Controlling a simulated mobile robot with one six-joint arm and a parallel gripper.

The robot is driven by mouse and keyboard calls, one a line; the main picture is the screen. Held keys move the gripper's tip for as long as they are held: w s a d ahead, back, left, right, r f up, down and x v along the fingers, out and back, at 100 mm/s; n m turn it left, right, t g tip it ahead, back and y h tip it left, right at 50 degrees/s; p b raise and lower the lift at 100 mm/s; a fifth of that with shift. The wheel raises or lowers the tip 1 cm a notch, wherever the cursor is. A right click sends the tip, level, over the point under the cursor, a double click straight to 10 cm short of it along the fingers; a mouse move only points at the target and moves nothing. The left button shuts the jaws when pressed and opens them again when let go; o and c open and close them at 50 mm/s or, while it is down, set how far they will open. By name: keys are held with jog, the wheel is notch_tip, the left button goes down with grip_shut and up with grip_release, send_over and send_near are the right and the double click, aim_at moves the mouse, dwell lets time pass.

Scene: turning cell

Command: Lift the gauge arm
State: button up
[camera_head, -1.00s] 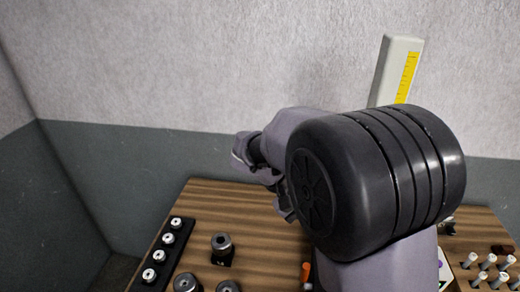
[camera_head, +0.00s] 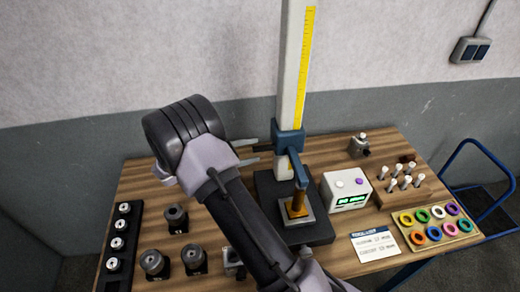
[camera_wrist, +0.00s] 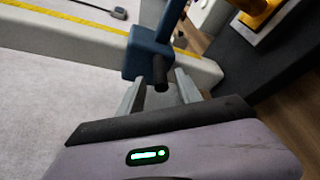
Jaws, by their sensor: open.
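The height gauge has a tall pale column (camera_head: 296,62) with a yellow scale, standing on a dark base (camera_head: 268,205). Its blue carriage (camera_head: 288,138) sits low on the column, and the blue gauge arm (camera_head: 299,170) reaches forward from it over an orange-brown part (camera_head: 297,207) on a pale plate. I cannot tell whether they touch. My gripper (camera_head: 257,152) is open, just left of the carriage. In the wrist view, a dark knob (camera_wrist: 160,72) on the blue carriage (camera_wrist: 143,55) shows between my open fingertips (camera_wrist: 158,90), apart from both.
A white box with a green display (camera_head: 346,190) stands right of the base. Further right are a peg block (camera_head: 408,190), a tray of coloured rings (camera_head: 462,228) and a card (camera_head: 374,245). Several dark round parts (camera_head: 153,262) and a black rack (camera_head: 118,240) are at left.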

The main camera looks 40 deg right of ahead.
aim_at(280, 153)
jog(key=shift+x, duration=1.95)
grip_shut()
